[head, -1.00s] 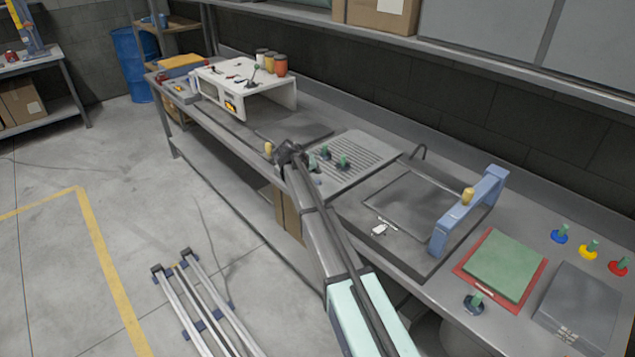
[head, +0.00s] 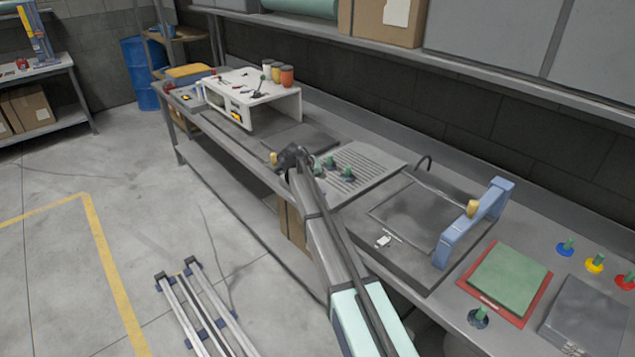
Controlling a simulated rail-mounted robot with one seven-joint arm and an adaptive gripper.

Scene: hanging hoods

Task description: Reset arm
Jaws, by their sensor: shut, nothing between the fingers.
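My arm reaches up from the bottom middle of the head view, with a mint-coloured link and grey links beyond it. My gripper (head: 290,156) is the small dark end of the arm, over the front edge of the bench (head: 240,160). It is shut and holds nothing. Its fingers are too small and dark to make out in detail. A small yellow knob (head: 273,158) shows just left of it.
Right of my gripper is a ribbed plate (head: 375,165) with several green-topped pegs. A blue frame (head: 478,222) stands on a dark slab. A green pad (head: 508,277) and grey box (head: 588,312) are at right. A white stand (head: 262,95) is behind. Floor at left has rails (head: 205,310).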

